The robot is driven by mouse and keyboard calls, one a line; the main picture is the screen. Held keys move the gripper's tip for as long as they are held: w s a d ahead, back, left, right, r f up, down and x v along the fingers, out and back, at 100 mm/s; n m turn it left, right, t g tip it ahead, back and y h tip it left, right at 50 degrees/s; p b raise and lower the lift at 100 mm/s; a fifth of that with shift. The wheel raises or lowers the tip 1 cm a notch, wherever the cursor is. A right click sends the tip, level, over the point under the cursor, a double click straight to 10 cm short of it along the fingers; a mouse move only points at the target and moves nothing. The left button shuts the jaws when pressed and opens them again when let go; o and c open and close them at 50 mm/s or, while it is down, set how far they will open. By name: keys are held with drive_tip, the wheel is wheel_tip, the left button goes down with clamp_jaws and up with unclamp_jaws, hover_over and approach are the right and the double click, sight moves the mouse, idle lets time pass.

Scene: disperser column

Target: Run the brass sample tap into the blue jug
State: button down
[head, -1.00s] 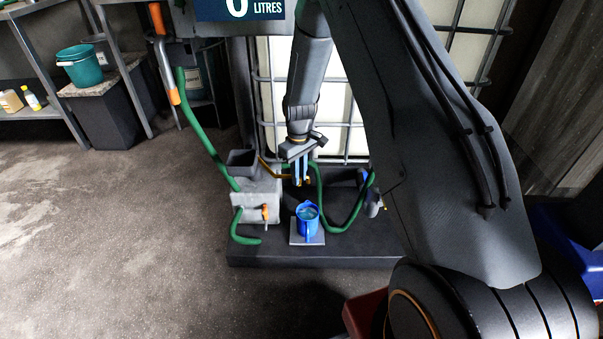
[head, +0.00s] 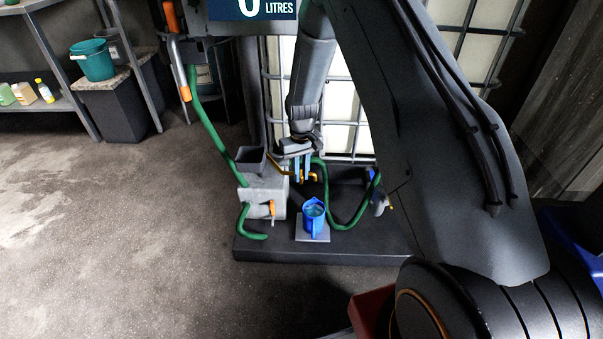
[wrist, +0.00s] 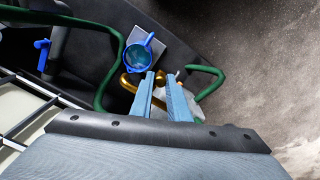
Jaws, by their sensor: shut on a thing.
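The blue jug (head: 312,222) stands upright on a small grey plate (head: 304,236) on the dark base. A paler blue surface shows inside the jug (wrist: 137,59) in the wrist view, where its handle points to the upper right. The brass tap (head: 278,164) is a bent pipe above the grey block, with its outlet end close to my gripper. Its brass pipe also shows in the wrist view (wrist: 127,86), beside the jug. My gripper (head: 304,179) points down behind and above the jug, its blue fingers shut on the brass tap. The fingers partly hide the grip, and no stream is visible.
A grey block (head: 262,198) with an orange-handled valve stands left of the jug. A green hose (head: 340,224) loops to the right of the jug. A white caged tank (head: 343,95) stands behind. Open floor (head: 120,230) lies to the left.

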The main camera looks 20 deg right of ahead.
drive_tip(key=c, duration=1.7)
unclamp_jaws()
drive_tip(key=shift+a, duration=0.1)
drive_tip(key=shift+r+p, duration=0.35)
drive_tip(key=shift+r, duration=3.55)
